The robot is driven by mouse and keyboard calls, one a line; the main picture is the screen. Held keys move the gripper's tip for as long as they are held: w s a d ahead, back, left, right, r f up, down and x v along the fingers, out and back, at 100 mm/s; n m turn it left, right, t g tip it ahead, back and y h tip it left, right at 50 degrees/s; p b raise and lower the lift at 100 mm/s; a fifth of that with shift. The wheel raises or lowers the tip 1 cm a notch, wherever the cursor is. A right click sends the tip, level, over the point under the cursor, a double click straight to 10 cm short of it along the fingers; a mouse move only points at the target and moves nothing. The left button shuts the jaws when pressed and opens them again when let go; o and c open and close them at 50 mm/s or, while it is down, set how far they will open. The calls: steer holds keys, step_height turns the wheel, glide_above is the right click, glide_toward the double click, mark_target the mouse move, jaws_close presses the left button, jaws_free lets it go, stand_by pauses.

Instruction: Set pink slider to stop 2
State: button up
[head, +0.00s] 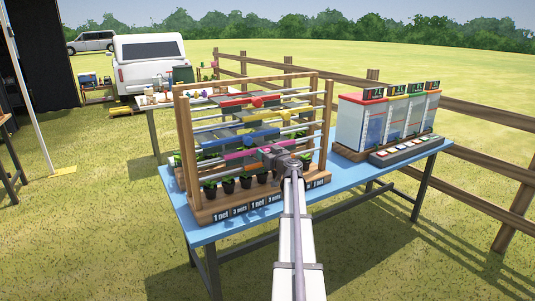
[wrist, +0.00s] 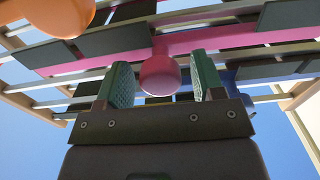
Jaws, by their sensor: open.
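In the wrist view the pink bar (wrist: 215,42) runs across the rails, with a round pink knob (wrist: 159,76) toward me. My gripper (head: 287,158) is at the lower rails in the head view. In the wrist view its green-padded fingers (wrist: 158,82) are open, one on each side of the knob, with gaps visible. The stop marks for the slider cannot be made out.
Above it are a blue slider (head: 258,136), a yellow slider (head: 257,118) and a red slider (head: 257,101). An orange knob (wrist: 55,17) is at the wrist view's upper left. Potted plants (head: 228,184) stand below the rails. A cabinet (head: 388,120) stands right on the blue table (head: 350,178).

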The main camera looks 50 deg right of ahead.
steer(key=v, duration=1)
steer(key=shift+s+a, duration=0.15)
steer(key=shift+s, duration=0.2)
steer(key=a+f+m+g+y+p, duration=0.1)
steer(key=a+f+g+y, duration=0.25)
steer(key=a, duration=0.55)
steer(key=s+a+f+g+y+p, duration=0.1)
steer(key=a+f+g+y, duration=0.2)
steer(key=a, duration=0.7)
steer(key=a+f+m+g+y+p, duration=0.15)
steer(key=a+f+g, duration=0.25)
steer(key=a, duration=0.5)
steer(key=s+a+n+g+h+p, duration=0.1)
steer(key=s+a+n+g+p, duration=0.1)
steer(key=a, duration=1.3)
steer(key=s+a+n+g+h+p, duration=0.1)
steer(key=s+a+n+g, duration=0.3)
steer(key=a, duration=1.1)
steer(key=shift+s+r+g+p, duration=0.35)
steer(key=shift+s+r+p, duration=0.1)
steer(key=shift+s, duration=0.3)
